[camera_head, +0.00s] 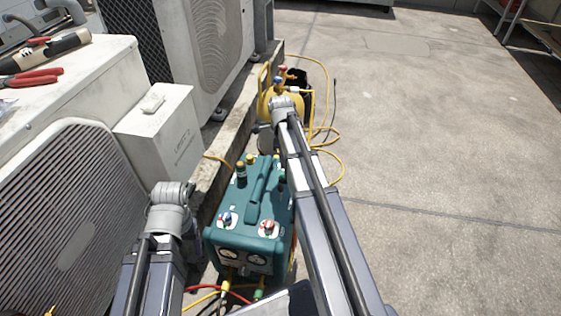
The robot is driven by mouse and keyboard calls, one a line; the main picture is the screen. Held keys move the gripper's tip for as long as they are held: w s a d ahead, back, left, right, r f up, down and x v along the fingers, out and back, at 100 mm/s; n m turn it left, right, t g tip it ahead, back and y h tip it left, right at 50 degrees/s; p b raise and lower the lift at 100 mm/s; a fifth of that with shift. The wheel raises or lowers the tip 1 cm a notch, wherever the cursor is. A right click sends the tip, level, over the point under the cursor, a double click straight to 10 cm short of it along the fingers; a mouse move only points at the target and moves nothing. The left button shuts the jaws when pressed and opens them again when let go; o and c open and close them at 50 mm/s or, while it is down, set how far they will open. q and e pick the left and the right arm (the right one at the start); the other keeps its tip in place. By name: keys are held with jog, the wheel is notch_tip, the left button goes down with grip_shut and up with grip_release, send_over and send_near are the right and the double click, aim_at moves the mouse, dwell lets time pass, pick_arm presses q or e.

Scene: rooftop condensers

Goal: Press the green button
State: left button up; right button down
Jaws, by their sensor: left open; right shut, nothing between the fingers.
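I cannot make out a green button in this view. A teal machine (238,238) stands on the ground in the middle, with a carrying handle, a blue knob (227,217), a red knob (268,227) and round gauges on its front. My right arm passes over its right side and hides part of it. My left arm ends in a grey joint just left of the machine. My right arm reaches farther, its grey joint near a yellow cylinder (266,103). No fingers of either gripper show.
White condenser units (205,60) line the left, with a grey box (160,135) beside them. Red-handled pliers (32,78) lie on the near unit. Yellow hoses (330,135) loop on the ground. Open concrete (450,170) lies to the right.

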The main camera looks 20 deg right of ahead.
aim_at(282, 174)
pick_arm(q)
notch_tip(282, 174, up, 8)
jog(key=p, duration=0.7)
jog(key=shift+r, duration=0.15)
pick_arm(e)
notch_tip(282, 174, up, 8)
jog(key=shift+w+r, duration=0.1)
jog(key=s+a+r+n+h+p, duration=0.1)
jog(key=s+a+n, duration=0.9)
jog(key=a+n, duration=0.4)
jog(key=s+a+r+n+p, duration=0.2)
jog(key=s+a+n, duration=0.85)
jog(key=n, duration=0.55)
pick_arm(q)
notch_tip(282, 174, up, 40)
jog(key=p, duration=3.7)
pick_arm(e)
notch_tip(282, 174, up, 37)
jog(key=w, duration=0.1)
jog(key=shift+a+m, duration=0.25)
jog(key=shift+m, duration=0.15)
pick_arm(q)
jog(key=shift+s+d, duration=0.1)
jog(key=shift+c, duration=0.2)
